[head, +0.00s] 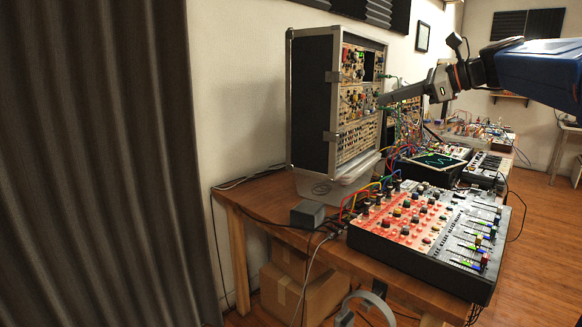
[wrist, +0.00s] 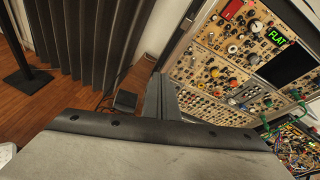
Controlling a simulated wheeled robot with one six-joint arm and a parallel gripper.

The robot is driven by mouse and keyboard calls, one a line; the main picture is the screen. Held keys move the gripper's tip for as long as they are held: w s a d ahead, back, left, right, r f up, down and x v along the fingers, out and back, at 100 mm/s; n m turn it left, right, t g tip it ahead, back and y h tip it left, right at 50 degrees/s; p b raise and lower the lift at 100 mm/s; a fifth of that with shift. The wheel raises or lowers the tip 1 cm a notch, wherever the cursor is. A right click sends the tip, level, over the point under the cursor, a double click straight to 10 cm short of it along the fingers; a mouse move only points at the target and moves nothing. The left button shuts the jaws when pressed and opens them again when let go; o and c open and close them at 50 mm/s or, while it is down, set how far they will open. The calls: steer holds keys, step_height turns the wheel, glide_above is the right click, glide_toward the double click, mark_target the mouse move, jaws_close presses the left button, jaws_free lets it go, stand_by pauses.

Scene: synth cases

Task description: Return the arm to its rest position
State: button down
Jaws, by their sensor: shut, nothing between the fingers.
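My arm reaches in from the right edge in the head view, with a blue link and a grey end. My gripper (head: 384,99) is held in the air above the table, its tip in front of the synth rack's panel in the picture. I cannot tell whether it touches the panel. In the wrist view my gripper's fingers (wrist: 161,92) are together, with nothing between them. The synth case (head: 308,105) stands upright on a grey stand on the table. Its panel of knobs and cables (wrist: 230,65) fills the right of the wrist view.
A mixer with red and white panels (head: 410,225) sits at the front of the wooden table (head: 262,195). A small grey box (head: 307,214) and patch cables lie beside it. A device with a screen (head: 432,163) is behind. A dark curtain (head: 100,150) hangs at left. Wooden floor shows at right.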

steer(key=s+a+f+n+g+h, duration=0.1)
steer(key=s+a+f+n+h, duration=0.3)
steer(key=s+f, duration=0.6)
steer(key=s+d+f+n+g+h, duration=0.1)
steer(key=s+d+f+n+h, duration=0.1)
steer(key=s+f+n, duration=0.7)
steer(key=s+d+f+n+g+h, duration=0.1)
steer(key=s+d+f+n+h, duration=0.2)
steer(key=s+f+n, duration=0.5)
steer(key=s+f+h, duration=0.1)
steer(key=s+f, duration=0.3)
steer(key=f, duration=0.3)
steer(key=s+f, duration=0.5)
steer(key=f, duration=0.1)
steer(key=shift+s+d+f+n+g+h, duration=0.25)
steer(key=shift+d+f+n+g+h, duration=0.05)
steer(key=shift+d+f+n+h, duration=0.1)
